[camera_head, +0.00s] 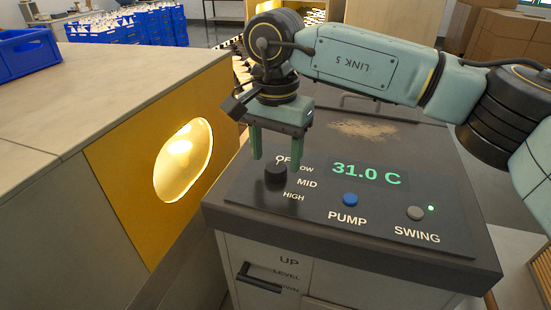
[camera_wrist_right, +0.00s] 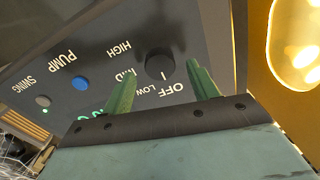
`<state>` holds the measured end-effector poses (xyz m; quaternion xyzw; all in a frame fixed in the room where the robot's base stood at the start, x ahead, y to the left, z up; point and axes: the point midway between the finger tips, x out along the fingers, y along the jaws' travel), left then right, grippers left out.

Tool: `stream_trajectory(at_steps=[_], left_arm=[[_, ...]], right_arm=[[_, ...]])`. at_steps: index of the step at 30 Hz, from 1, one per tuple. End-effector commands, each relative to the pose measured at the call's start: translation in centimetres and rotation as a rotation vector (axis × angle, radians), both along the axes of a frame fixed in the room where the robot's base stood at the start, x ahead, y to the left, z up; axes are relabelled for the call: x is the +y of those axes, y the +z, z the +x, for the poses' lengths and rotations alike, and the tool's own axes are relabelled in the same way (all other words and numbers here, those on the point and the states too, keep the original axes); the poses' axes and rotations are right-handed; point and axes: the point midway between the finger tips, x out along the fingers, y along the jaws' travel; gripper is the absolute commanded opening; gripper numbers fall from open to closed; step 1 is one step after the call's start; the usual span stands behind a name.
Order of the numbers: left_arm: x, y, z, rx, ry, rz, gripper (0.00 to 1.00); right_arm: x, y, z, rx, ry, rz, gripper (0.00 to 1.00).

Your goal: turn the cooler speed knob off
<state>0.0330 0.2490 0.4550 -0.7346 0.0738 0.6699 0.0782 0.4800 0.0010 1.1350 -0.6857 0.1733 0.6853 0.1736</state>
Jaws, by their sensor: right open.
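The cooler speed knob (camera_head: 275,175) is a short black cylinder on the dark control panel (camera_head: 330,215), beside the labels OFF, LOW, MID and HIGH. It also shows in the right wrist view (camera_wrist_right: 159,67). A short white mark shows at its edge toward OFF in that view; I cannot tell surely whether it is the pointer. My right gripper (camera_head: 275,164) is open above the panel, its two green fingers on either side of the knob with gaps. The right wrist view also shows the gripper (camera_wrist_right: 158,82) spread and empty. My left gripper is not in view.
The panel has a lit display (camera_head: 366,174) reading 31.0 C, a blue PUMP button (camera_head: 350,199) and a grey SWING button (camera_head: 415,213) with a green light. A glowing oval window (camera_head: 183,160) in a yellow panel stands left. A black handle (camera_head: 262,278) is on the cooler's front.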

Motion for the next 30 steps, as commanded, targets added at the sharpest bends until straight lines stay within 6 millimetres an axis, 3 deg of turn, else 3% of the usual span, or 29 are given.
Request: stream_trajectory(at_steps=[9,15,30], left_arm=[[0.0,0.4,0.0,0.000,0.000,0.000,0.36],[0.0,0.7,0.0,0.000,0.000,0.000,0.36],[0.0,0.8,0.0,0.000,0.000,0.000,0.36]], right_arm=[[0.1,7.4,0.0,-0.002,0.000,0.002,0.59],[0.1,10.3,0.0,-0.002,0.001,0.001,0.59],[0.0,11.3,0.0,0.000,0.002,0.001,0.59]])
